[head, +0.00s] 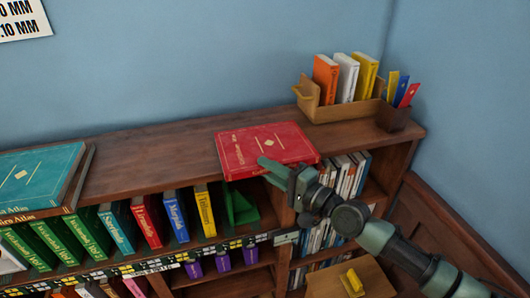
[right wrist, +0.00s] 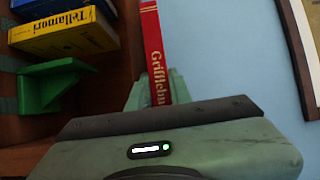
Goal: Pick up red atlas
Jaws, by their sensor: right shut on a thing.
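The red atlas (head: 265,145) lies flat on top of the wooden bookcase in the head view, with its front edge at the shelf's front edge. My right gripper (head: 272,172) reaches in from the lower right and is shut on the atlas at that front edge. In the right wrist view the red spine of the atlas (right wrist: 153,50) runs between the two green fingers (right wrist: 158,92). Whether the atlas is lifted off the top at all, I cannot tell. My left gripper is not in view.
A teal atlas (head: 35,178) lies on the bookcase top at left. A wooden box (head: 335,113) of books and a pen cup (head: 392,118) stand at the right end. Upright books and a green bookend (head: 238,207) fill the shelf below. A blue wall is behind.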

